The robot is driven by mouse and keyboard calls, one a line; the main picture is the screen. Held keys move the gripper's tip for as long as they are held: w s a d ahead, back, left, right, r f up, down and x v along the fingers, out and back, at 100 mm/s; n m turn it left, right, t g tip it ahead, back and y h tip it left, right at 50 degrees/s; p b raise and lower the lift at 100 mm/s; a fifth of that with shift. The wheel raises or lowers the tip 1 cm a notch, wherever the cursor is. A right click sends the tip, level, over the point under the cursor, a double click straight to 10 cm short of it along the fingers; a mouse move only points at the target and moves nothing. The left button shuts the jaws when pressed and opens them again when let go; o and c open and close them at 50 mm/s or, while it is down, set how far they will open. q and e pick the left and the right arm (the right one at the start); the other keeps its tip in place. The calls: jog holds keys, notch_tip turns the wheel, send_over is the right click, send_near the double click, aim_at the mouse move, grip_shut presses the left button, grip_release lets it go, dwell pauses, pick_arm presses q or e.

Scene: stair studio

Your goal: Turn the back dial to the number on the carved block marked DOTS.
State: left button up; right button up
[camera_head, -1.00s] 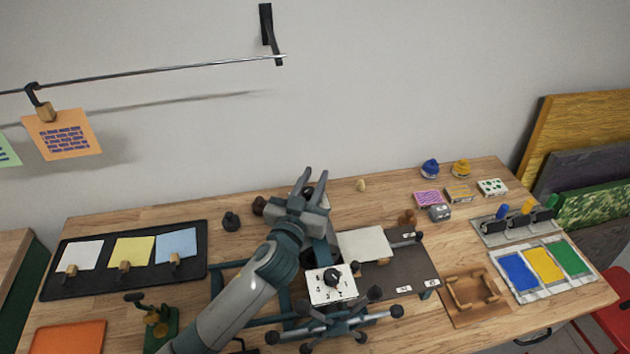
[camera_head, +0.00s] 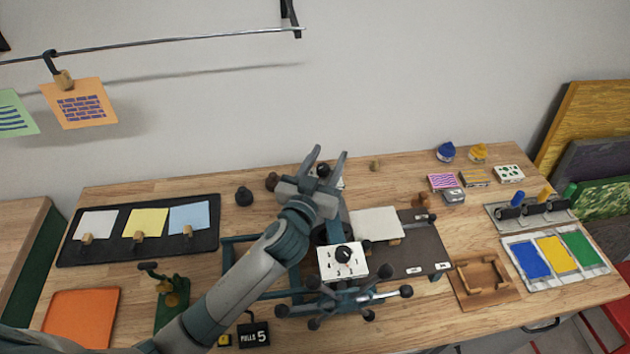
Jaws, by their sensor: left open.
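The back dial (camera_head: 323,170) is a dark knob on a pale plate, partly hidden behind my left gripper. My left gripper (camera_head: 331,153) is open, and in the picture its two fingers lie on either side of the knob. I cannot tell whether they touch it. My right gripper is not in view.
Pink-striped (camera_head: 444,182) and yellow (camera_head: 475,179) blocks lie near the dotted one. A dark tray (camera_head: 70,250) with coloured papers is on the left. A small "PULLS 5" sign (camera_head: 254,335) stands in front. A spoked wheel (camera_head: 345,298) sits below the front dial.

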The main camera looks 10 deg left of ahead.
aim_at(321, 172)
pick_arm(q)
jog(key=s+b, duration=0.1)
jog(key=s, duration=0.2)
jog(key=s+b, duration=0.1)
jog(key=s, duration=0.2)
jog(key=s+a+b, duration=0.1)
jog(key=s, duration=0.2)
jog(key=shift+s+f, duration=0.1)
jog(key=shift+s, duration=0.05)
jog(key=shift+s+a+b, duration=0.2)
jog(key=shift+s+b, duration=0.15)
jog(key=shift+s, duration=0.45)
